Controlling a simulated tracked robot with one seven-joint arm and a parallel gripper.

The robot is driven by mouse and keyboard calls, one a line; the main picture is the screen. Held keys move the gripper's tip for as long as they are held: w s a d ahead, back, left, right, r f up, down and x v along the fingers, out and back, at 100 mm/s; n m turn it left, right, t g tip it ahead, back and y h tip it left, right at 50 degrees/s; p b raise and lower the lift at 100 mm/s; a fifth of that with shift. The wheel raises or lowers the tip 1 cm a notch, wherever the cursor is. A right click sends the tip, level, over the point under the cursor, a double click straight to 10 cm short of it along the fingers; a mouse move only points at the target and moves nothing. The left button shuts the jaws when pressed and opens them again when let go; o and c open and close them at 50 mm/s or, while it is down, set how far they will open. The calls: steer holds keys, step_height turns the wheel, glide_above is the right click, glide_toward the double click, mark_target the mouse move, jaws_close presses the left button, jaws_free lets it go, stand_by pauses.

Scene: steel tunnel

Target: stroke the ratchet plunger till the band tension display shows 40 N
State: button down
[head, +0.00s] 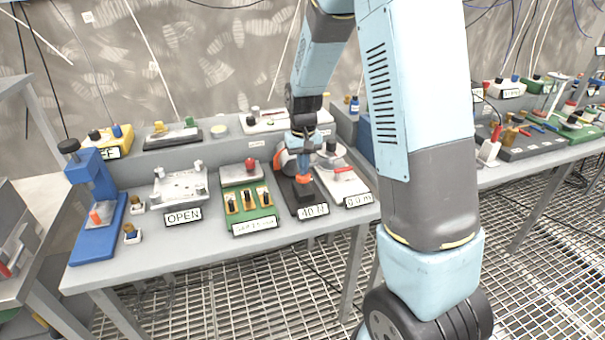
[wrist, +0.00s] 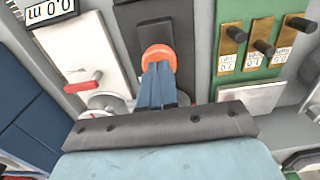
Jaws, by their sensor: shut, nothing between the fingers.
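The ratchet plunger has an orange round knob (head: 304,181) and sits on a dark, narrow base plate (head: 293,197). Its display (head: 313,211) at the front edge of that base appears to read 40 N. My gripper (head: 305,166) points down just over the knob, with its blue fingers shut together and nothing between them. In the wrist view, the closed fingertips (wrist: 157,68) reach the near edge of the orange knob (wrist: 158,52). They overlap it there, so I cannot tell whether they touch it.
A green panel with brass levers (head: 248,201) stands left of the plunger unit. A white unit with a red lever (head: 342,180) and a 0.0 m display (head: 358,200) stands right. A white fixture with an OPEN sign (head: 183,216) and a blue press (head: 97,205) are farther left.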

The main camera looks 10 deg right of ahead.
step_height(320, 180, up, 11)
stand_by(0.3)
steer(key=shift+w+a+f, duration=0.1)
steer(key=shift+a, duration=0.05)
stand_by(1.3)
stand_by(0.4)
steer(key=s+d+r+t, duration=0.3)
steer(key=s+r, duration=0.8)
steer(key=s, duration=0.1)
steer(key=s+d+r+t, duration=0.2)
steer(key=s, duration=1.4)
steer(key=shift+r+m+t, duration=0.2)
steer(key=shift+m+t, duration=0.1)
steer(key=shift+m, duration=0.1)
